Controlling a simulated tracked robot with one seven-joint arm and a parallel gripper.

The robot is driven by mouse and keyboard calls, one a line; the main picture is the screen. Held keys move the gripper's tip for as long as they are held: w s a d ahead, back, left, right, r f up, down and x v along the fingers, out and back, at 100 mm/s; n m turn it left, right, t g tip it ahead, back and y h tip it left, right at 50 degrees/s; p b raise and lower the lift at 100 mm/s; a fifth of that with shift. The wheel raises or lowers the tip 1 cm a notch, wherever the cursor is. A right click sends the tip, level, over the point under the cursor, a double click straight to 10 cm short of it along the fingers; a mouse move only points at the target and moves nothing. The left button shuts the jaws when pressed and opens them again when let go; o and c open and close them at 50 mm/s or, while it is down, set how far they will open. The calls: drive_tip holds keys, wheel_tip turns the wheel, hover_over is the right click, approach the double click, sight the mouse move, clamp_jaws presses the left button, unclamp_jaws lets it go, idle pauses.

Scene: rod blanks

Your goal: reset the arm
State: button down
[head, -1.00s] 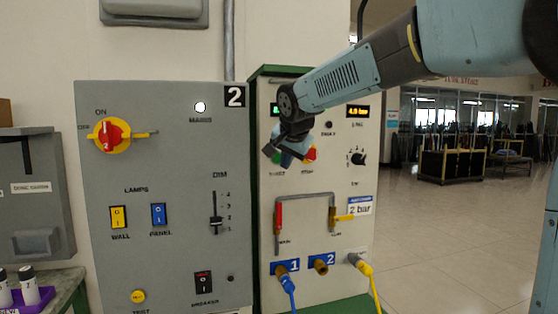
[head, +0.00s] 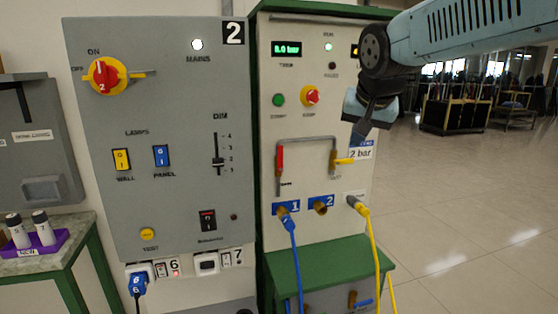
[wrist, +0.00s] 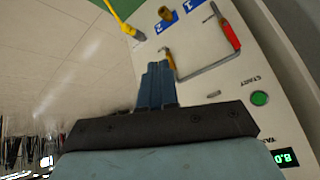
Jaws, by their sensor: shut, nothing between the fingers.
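My gripper (head: 357,136) shows at the right in the head view, in front of the right edge of the pale panel (head: 268,120) with the green frame. Its fingers (wrist: 156,82) are together in the wrist view, with nothing between them. My forearm reaches in from the upper right. Part of the panel's right side, including its upper right display, is hidden behind the arm.
The panel carries a red stop knob (head: 312,96), a red-handled valve (head: 280,158), a yellow-handled valve (head: 345,161), and blue and yellow hoses (head: 369,240). A grey switch cabinet (head: 190,110) stands left. Open floor (head: 470,220) lies to the right.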

drive_tip(key=s+d+f+n, duration=0.1)
drive_tip(key=s+d+f, duration=0.2)
drive_tip(key=s+f, duration=0.2)
drive_tip(key=s+d+f+n+g, duration=0.1)
drive_tip(key=s+d+f, duration=0.2)
drive_tip(key=s, duration=0.8)
wheel_tip(320, 180, down, 2)
drive_tip(key=shift+s+d+n+g, duration=0.25)
drive_tip(key=shift+d+n+g, duration=0.05)
drive_tip(key=shift+d+n, duration=0.1)
